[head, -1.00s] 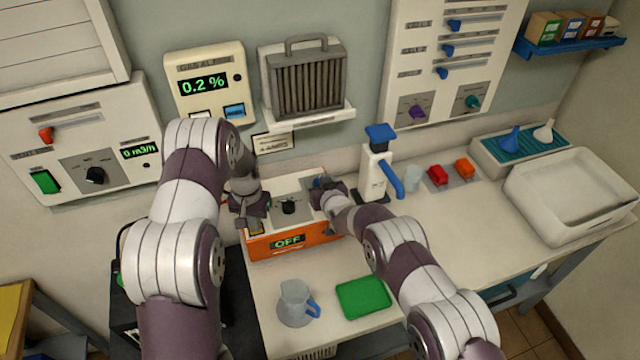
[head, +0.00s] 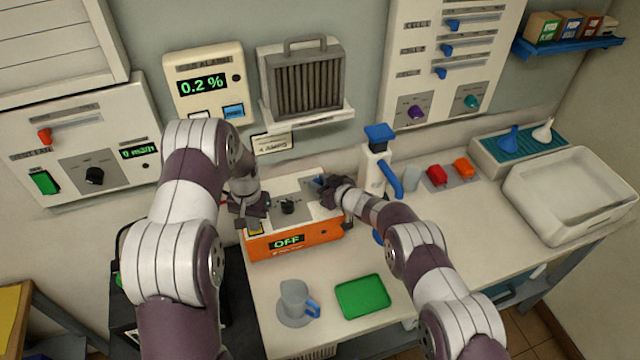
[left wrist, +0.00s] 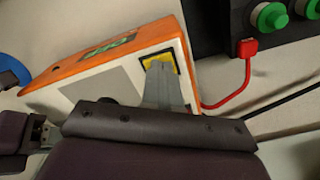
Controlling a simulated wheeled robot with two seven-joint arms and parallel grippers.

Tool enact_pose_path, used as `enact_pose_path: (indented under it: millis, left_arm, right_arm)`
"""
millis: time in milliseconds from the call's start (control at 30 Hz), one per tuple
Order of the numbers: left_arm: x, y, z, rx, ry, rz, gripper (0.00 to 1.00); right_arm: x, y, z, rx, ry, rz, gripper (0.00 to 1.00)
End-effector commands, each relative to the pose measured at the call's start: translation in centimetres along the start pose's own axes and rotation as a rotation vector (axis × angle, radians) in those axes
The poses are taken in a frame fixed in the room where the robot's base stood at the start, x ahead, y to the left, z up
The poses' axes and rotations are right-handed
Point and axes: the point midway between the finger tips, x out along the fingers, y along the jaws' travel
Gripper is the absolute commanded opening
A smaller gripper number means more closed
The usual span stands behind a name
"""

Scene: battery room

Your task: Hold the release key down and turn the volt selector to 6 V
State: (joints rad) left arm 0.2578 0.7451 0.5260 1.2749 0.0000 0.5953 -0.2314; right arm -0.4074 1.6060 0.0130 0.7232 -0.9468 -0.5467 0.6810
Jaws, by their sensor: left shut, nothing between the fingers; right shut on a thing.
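The orange charger box (head: 300,240) stands on the bench, its green display reading OFF. The yellow key (head: 256,229) is at its front left corner. It also shows in the left wrist view (left wrist: 152,60), partly under my fingers. My left gripper (head: 254,222) is shut and empty, its tips on or right over the key. A black knob (head: 289,207) in the middle of the top is free. My right gripper (head: 322,186) is shut on a blue knob (head: 317,180) at the back right, mostly hidden by the fingers. The knob markings are too small to read.
A white dispenser (head: 374,165) with a blue top stands right of the box, close to my right wrist. A jug (head: 294,298) and a green tray (head: 362,296) lie in front. A red-plugged cable (left wrist: 246,50) runs beside the box in the left wrist view.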

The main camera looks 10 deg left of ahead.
Motion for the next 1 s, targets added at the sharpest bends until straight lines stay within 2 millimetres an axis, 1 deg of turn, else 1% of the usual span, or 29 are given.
enact_pose_path:
  millis: [33,167,467,500,567,600,867,967,1000]
  left_arm:
    - [0.1,0.0,0.1,0.0,-0.002,0.001,0.0]
    - [0.0,0.0,0.1,0.0,-0.002,0.001,0.0]
    - [0.0,0.0,0.0,0.0,-0.001,0.0,0.0]
    - [0.0,0.0,0.0,0.0,-0.001,0.0,0.0]
    - [0.0,0.0,0.0,0.0,-0.001,0.0,0.0]
    - [0.0,0.0,0.0,0.0,-0.001,0.0,0.0]
    - [0.0,0.0,0.0,0.0,-0.001,0.0,0.0]
    - [0.0,0.0,0.0,0.0,-0.001,0.0,0.0]
    - [0.0,0.0,0.0,0.0,-0.001,0.0,0.0]
  right_arm:
    - [0.0,0.2,-0.3,-0.01,0.006,-0.017,0.05]
    - [-0.1,0.1,-0.3,-0.025,0.0,-0.055,0.05]
    - [-0.1,0.1,-0.2,-0.027,-0.003,-0.062,0.05]
    - [-0.1,0.1,-0.2,-0.027,-0.003,-0.062,0.39]
    - [-0.1,0.1,-0.2,-0.027,-0.003,-0.061,0.58]
    - [-0.1,0.1,-0.1,-0.027,-0.004,-0.061,0.6]
    - [-0.1,0.1,-0.1,-0.027,-0.005,-0.061,0.6]
    - [-0.7,0.2,-0.1,-0.026,-0.006,-0.062,0.6]
    - [-1.2,0.3,-0.2,-0.025,-0.006,-0.062,0.6]
